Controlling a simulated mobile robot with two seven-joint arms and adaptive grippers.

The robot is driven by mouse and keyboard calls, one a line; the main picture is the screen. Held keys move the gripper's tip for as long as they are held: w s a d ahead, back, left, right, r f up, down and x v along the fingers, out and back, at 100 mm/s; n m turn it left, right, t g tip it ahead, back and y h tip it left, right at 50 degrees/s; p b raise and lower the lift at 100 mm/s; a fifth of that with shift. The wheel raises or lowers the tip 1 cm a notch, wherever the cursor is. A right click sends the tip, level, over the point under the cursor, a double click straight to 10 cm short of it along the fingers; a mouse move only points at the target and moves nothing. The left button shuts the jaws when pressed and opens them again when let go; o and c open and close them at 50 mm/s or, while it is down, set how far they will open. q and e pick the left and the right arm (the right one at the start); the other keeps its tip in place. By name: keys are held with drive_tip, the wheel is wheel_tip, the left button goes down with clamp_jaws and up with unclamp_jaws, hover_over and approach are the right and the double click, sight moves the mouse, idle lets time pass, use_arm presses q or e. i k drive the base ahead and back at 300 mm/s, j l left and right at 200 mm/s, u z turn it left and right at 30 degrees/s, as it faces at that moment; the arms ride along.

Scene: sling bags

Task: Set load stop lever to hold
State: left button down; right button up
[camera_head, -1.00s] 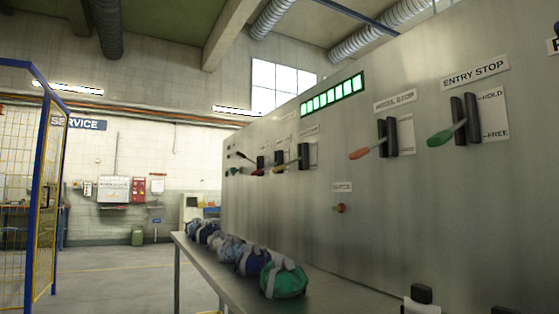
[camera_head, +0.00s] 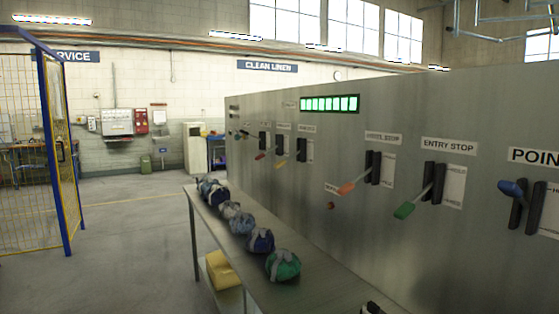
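A grey panel carries several slotted levers with label plates. No label reads clearly as load stop. Far along the panel, a lever with a red tip (camera_head: 260,156) and one with a yellow tip (camera_head: 281,163) sit under labels too small to read. Nearer, an orange lever (camera_head: 347,188) is tilted out and down under a blurred label ending in "stop". A green lever (camera_head: 404,210) tilts down under "ENTRY STOP". A blue lever (camera_head: 512,187) is at the right. A small dark and pale piece at the bottom edge may be my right gripper (camera_head: 372,308), mostly cut off. My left gripper is not in view.
A metal table (camera_head: 318,291) runs along the panel's foot, with several bags on it, the nearest a green bag (camera_head: 283,265). A yellow item (camera_head: 224,270) lies below. A yellow mesh fence (camera_head: 32,140) stands at left. Floor between fence and table is clear.

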sight(278, 164)
drive_tip(key=i+j+z, duration=0.15)
drive_tip(key=i+j, duration=0.35)
drive_tip(key=i+j+z, duration=0.15)
drive_tip(key=i+j, duration=0.3)
drive_tip(key=k+j, duration=0.05)
drive_tip(key=j, duration=0.05)
